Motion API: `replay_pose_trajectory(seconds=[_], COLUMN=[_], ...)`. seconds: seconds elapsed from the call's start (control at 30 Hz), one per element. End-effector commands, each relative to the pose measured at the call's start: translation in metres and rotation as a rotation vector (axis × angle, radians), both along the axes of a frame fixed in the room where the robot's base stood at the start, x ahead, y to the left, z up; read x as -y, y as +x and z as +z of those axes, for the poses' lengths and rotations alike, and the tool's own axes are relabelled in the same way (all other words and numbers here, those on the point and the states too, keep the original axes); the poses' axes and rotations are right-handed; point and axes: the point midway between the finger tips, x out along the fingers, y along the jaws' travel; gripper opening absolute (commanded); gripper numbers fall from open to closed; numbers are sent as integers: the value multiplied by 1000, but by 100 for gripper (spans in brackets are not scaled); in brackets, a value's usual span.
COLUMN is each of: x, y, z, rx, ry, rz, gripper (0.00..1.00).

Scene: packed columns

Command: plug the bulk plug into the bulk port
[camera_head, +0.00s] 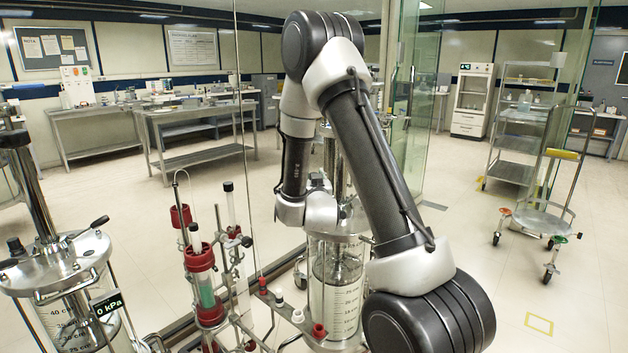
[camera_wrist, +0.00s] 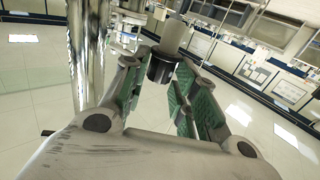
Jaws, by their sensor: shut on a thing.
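In the wrist view my gripper (camera_wrist: 160,78) has its green-padded fingers closed around a dark collared piece with a grey cylindrical end (camera_wrist: 174,36). This is probably the bulk plug, but no label shows. In the head view my arm reaches down to the large clear column (camera_head: 333,285), and the fingers and held piece cannot be made out there. The bulk port cannot be told for sure. A rail at the front carries small red and white fittings, including a white one (camera_head: 297,316) and a red one (camera_head: 318,331).
A slim red-capped glass column (camera_head: 204,285) stands left of the large column. Another steel-topped column (camera_head: 58,265) with a 0 kPa display (camera_head: 108,305) is at far left. A shiny vertical rod (camera_wrist: 87,50) stands close to the left finger. A cart (camera_head: 540,215) is at right.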

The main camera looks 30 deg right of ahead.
Motion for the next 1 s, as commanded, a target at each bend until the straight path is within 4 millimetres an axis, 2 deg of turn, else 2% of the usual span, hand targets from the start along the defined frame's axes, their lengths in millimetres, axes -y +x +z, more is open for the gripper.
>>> replay_pose_trajectory(seconds=[0.17, 0.7, 1.0], x=[0, -1, -1], y=[0, 0, 0], z=[-5, -52, -58], rx=[-2, 0, 0], ry=[1, 1, 1], rz=[1, 2, 2], gripper=[12, 12, 12])
